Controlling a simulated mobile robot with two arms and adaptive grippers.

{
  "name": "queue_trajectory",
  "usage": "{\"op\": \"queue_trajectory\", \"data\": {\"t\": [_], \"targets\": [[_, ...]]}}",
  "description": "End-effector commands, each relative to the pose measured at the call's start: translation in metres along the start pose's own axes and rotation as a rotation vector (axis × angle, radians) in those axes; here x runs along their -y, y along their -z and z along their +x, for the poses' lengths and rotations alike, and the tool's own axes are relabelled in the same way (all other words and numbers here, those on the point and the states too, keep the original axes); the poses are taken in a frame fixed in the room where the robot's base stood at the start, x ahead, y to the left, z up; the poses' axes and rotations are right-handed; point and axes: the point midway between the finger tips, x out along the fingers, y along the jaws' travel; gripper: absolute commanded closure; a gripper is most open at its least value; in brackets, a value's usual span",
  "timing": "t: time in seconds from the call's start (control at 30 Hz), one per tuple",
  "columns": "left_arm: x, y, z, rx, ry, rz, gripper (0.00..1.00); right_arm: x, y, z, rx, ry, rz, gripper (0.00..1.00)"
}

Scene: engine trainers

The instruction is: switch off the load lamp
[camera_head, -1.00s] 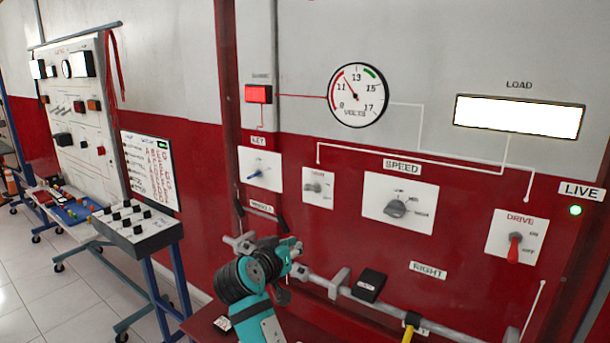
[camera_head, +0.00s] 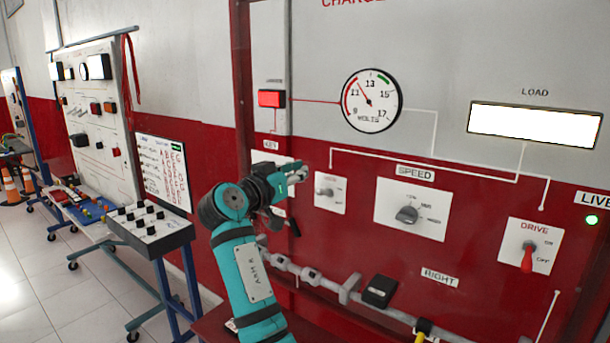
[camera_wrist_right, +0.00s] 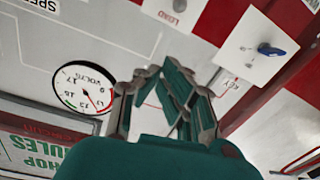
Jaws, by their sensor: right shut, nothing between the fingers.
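The load lamp (camera_head: 535,124) is a bright, glowing white panel under the word LOAD at the upper right. A small white plate with a grey switch (camera_head: 330,193) sits left of the speed dial; in the right wrist view the plate reads LOAD (camera_wrist_right: 172,14). The switch's exact position is too small to tell. My right gripper (camera_head: 303,173) is shut and empty, in front of the panel just left of this plate and partly covering the key plate (camera_head: 262,157). It also shows in the right wrist view (camera_wrist_right: 162,72). My left gripper is out of view.
The speed dial (camera_head: 407,215) and red drive switch (camera_head: 527,258) are right of the load plate. The blue key (camera_wrist_right: 279,50) is near the gripper. A grey rail (camera_head: 345,288) with a black block (camera_head: 380,291) runs below. A volt gauge (camera_head: 371,100) hangs above.

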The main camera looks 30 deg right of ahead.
Motion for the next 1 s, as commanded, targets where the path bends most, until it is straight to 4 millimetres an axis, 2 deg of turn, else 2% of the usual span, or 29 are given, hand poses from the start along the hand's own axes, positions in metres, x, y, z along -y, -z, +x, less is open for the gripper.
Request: {"op": "queue_trajectory", "data": {"t": [0.4,0.43,0.5,0.7,1.0], "targets": [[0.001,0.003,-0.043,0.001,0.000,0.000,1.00,-0.002,0.004,0.088,0.002,-0.004,-0.004,1.00],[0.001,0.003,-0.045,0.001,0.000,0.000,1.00,-0.002,0.001,0.090,0.002,-0.002,-0.005,1.00],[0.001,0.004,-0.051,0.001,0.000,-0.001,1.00,0.000,-0.013,0.082,0.003,0.001,-0.006,1.00],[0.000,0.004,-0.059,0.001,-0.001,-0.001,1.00,-0.001,-0.033,0.075,0.001,0.000,-0.001,1.00],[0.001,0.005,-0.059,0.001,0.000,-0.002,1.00,-0.001,-0.038,0.073,0.000,-0.001,0.000,1.00]]}}
